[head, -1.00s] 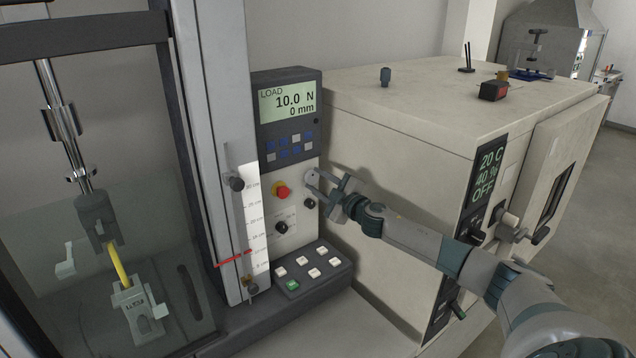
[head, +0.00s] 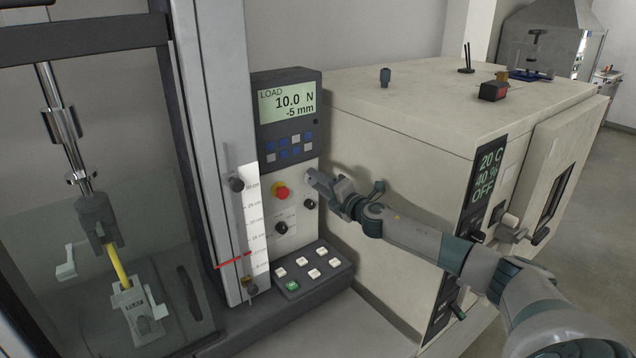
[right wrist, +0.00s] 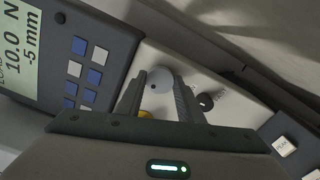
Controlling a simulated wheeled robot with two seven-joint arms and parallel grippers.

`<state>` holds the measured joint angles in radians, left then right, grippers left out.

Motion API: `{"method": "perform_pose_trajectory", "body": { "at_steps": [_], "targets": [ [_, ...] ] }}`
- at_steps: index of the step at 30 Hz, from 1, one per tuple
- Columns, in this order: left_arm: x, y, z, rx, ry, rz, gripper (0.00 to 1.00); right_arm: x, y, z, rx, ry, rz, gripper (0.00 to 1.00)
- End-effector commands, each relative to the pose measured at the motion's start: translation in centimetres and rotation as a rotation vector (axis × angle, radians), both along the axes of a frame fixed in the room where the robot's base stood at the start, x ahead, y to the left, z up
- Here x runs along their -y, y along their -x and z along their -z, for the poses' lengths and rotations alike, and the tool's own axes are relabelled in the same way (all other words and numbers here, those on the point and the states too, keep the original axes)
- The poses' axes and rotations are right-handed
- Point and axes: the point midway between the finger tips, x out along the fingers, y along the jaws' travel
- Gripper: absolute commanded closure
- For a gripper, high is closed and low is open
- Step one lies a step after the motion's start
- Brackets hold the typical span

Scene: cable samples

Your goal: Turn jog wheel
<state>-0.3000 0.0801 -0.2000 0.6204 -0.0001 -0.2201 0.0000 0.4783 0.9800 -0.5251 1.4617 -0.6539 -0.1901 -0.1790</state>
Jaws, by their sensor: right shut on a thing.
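The jog wheel (right wrist: 158,80) is a pale grey disc with a small dark dot, on the light front panel of the testing machine. In the right wrist view it sits between the two fingers of my right gripper, which are shut on it. In the head view my right gripper (head: 317,181) reaches the panel from the right and largely covers the wheel. The display (head: 287,102) above reads LOAD 10.0 N and -5 mm. My left gripper is out of view.
A red stop button (head: 282,193) and dark knobs (head: 281,228) are close to the wheel. A keypad (head: 308,268) lies below. A beige chamber (head: 400,140) stands right beside the panel. A yellow cable sample (head: 118,264) hangs in the frame at left.

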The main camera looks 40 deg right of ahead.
Motion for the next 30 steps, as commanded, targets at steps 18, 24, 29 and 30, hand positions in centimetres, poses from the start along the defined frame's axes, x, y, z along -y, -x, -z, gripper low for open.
{"method": "perform_pose_trajectory", "body": {
  "at_steps": [18, 24, 29, 30],
  "targets": [
    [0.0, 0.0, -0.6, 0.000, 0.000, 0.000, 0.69, -0.1, 0.0, 0.1, -0.003, 0.585, -0.003, 0.88],
    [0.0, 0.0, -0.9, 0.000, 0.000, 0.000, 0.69, -0.1, 0.0, 0.1, -0.003, 0.761, -0.002, 0.88],
    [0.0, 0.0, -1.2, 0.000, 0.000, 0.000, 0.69, -0.1, 0.0, 0.1, -0.003, 0.871, -0.003, 0.88],
    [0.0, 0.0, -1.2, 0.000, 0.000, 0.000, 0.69, -0.1, 0.0, 0.1, -0.003, 0.894, -0.003, 0.88]
  ]
}}
